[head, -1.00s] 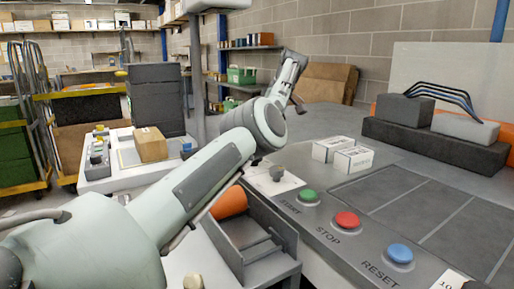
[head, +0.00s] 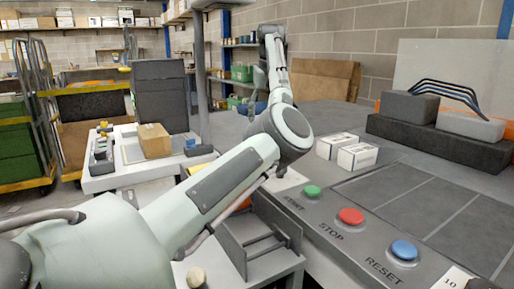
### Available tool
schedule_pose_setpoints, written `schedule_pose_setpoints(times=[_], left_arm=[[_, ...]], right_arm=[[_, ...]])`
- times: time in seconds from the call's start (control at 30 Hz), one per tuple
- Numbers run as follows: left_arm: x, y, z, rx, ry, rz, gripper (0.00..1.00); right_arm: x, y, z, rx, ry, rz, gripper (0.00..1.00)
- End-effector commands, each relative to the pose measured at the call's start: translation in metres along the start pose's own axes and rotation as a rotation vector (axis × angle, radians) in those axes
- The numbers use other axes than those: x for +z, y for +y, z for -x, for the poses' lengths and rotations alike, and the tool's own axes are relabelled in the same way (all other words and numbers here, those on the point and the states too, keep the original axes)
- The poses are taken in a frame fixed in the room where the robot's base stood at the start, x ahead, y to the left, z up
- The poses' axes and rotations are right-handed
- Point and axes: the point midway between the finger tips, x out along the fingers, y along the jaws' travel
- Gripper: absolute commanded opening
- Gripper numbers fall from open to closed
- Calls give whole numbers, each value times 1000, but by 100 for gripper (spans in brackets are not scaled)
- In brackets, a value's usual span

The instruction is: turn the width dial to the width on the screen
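My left arm reaches from the lower left across the middle of the head view. Its far end rises over the back of the bench, and what seems to be my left gripper (head: 259,77) is there, small and partly hidden behind the wrist; its fingers cannot be made out. It appears apart from everything. A white plate (head: 291,180) lies on the bench by the START button, partly covered by my arm. The dark knob on it is now hidden behind the arm. No screen with a readable width shows. My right gripper is out of view.
Green START (head: 312,191), red STOP (head: 351,216) and blue RESET (head: 403,251) buttons line the grey panel. Two white boxes (head: 357,156) stand behind them. A grey holder (head: 480,127) with blue-black bars is at the right. A cardboard box (head: 154,141) sits on a white bench at left.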

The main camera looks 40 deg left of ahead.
Motion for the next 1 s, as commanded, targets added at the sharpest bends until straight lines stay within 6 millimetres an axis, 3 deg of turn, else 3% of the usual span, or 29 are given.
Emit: schedule_pose_setpoints(times=[0.2, 0.33, 0.57, 1.0], left_arm=[[10, -32, -11, 137, 46, -417, 70], [16, -46, -17, 168, 72, -560, 70], [19, -51, -32, 179, 83, -630, 70], [17, -39, -91, 178, 83, -630, 70]], right_arm=[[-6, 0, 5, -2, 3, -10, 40], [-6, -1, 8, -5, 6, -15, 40], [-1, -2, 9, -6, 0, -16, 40], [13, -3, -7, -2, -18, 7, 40]])
